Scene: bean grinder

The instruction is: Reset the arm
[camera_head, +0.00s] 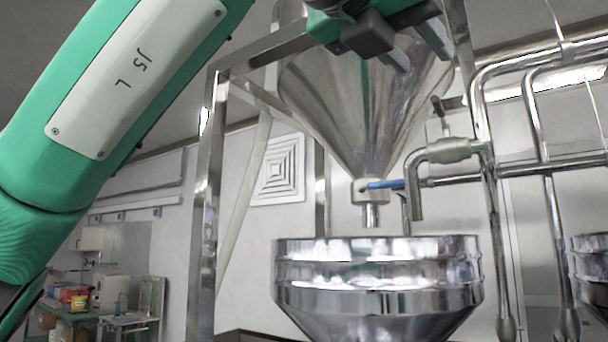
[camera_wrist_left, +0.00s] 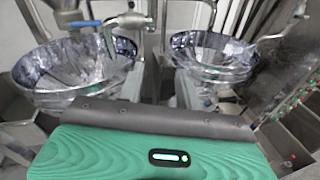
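My green left arm comes in from the left in the head view and crosses the upper left. My left gripper (camera_head: 418,54) is at the top, in front of the steel hopper cone (camera_head: 340,100). Its two dark fingers stand apart with nothing visible between them; part of it is cut off by the top edge. In the left wrist view, the green and dark grey gripper body fills the bottom, and the fingers are not clear. The blue valve handle (camera_head: 385,184) at the hopper outlet points right, well below the gripper. My right gripper is not in view.
A round steel bowl (camera_head: 378,290) stands under the outlet. A second bowl (camera_head: 588,262) is at the right edge. Steel pipes (camera_head: 485,150) run on the right, and a frame post (camera_head: 204,215) stands left of the hopper. Two bowls also show in the wrist view.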

